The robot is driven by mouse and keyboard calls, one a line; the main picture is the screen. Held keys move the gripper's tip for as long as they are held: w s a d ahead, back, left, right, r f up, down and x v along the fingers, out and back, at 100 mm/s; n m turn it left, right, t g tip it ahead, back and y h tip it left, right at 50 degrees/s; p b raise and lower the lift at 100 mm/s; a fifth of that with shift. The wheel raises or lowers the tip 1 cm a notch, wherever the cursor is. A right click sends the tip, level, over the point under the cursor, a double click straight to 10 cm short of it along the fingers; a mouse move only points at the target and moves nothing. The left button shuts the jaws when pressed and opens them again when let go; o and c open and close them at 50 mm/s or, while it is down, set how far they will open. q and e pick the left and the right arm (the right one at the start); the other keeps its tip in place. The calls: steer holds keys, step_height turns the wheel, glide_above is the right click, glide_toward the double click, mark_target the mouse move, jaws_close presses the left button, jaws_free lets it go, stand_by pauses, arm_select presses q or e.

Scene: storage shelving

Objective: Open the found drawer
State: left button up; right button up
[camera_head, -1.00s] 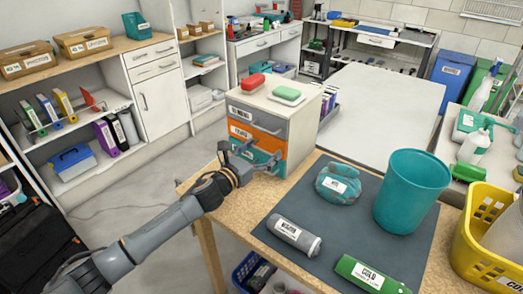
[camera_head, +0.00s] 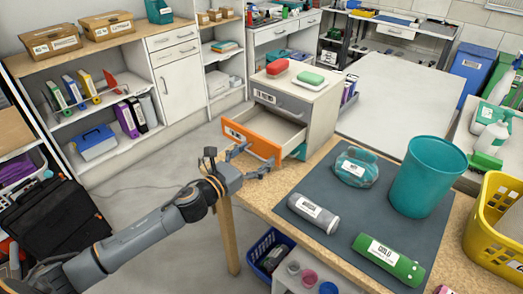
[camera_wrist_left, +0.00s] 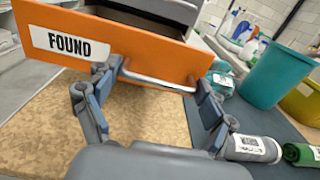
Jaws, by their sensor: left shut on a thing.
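The found drawer has an orange front (camera_head: 244,137) with a white label, which reads "FOUND" in the left wrist view (camera_wrist_left: 65,42). It is pulled out of the small drawer cabinet (camera_head: 322,120), and the inside that shows looks empty. My left gripper (camera_head: 247,163) is at the drawer's front. In the left wrist view my left gripper (camera_wrist_left: 158,78) is shut on the drawer's metal handle (camera_wrist_left: 160,83), one finger at each end of it. My right gripper is not in view.
A grey drawer (camera_head: 281,103) above is closed. Red and green boxes lie on the cabinet top. A dark mat (camera_head: 330,215) on the table holds a teal bin (camera_head: 428,178), a pouch, a grey cylinder and a green one. A yellow basket (camera_head: 494,225) stands at right.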

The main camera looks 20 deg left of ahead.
arm_select(q)
steer(key=shift+w+a, duration=0.15)
steer(key=shift+r, duration=0.1)
steer(key=o, duration=1.4)
steer(key=shift+c, duration=0.2)
steer(key=shift+o, duration=0.2)
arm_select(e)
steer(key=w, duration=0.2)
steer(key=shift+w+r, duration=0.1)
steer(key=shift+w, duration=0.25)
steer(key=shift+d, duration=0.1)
arm_select(q)
steer(key=v, duration=1.2)
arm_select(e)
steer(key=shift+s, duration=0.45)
